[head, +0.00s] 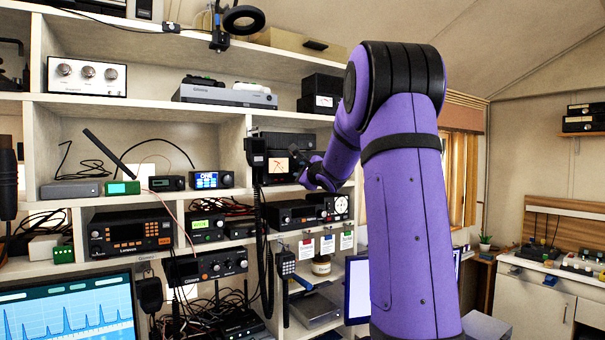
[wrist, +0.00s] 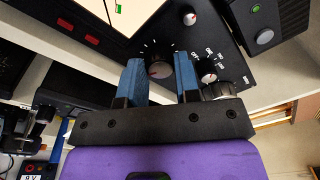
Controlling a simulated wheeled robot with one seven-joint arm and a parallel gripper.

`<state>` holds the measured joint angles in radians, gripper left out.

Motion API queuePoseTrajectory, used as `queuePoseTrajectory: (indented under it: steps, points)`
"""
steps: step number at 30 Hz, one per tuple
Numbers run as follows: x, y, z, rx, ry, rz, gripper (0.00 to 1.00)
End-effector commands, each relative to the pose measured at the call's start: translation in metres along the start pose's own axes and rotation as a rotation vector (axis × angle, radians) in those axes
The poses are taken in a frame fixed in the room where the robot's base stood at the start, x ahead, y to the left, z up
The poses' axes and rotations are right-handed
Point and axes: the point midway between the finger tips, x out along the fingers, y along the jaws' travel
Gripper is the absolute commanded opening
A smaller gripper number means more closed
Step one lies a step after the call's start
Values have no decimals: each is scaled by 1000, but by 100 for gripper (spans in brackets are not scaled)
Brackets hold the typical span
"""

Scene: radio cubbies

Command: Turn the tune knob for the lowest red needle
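The black tuner panel (wrist: 215,45) fills the upper middle of the wrist view. A round dark knob (wrist: 159,70) with a grey face and scale marks around it sits on the panel. My gripper (wrist: 160,72) has its two blue fingers on either side of this knob, with small gaps showing. In the head view, my gripper (head: 308,172) is at the tuner in the upper-middle cubby, and the knob is hidden there. The lit cream meter (head: 278,165) shows crossed needles, too small to read. Only a corner of the meter face (wrist: 128,10) shows in the wrist view.
Other small knobs (wrist: 208,72) sit close to the right finger. A black handset (head: 256,155) with a coiled cord hangs left of the tuner. A black radio (head: 291,214) stands on the shelf below. Shelf boards lie above and below.

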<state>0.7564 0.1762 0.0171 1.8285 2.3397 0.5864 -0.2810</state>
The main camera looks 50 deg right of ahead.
Motion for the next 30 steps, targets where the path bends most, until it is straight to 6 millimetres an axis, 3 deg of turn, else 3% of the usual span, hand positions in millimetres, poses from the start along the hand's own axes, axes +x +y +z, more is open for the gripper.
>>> queuePoseTrajectory:
  steps: [7,21,30]
  points:
    - [0,0,1,46,1,5,6]
    - [0,0,1,396,20,33,6]
    - [0,0,0,454,25,37,6]
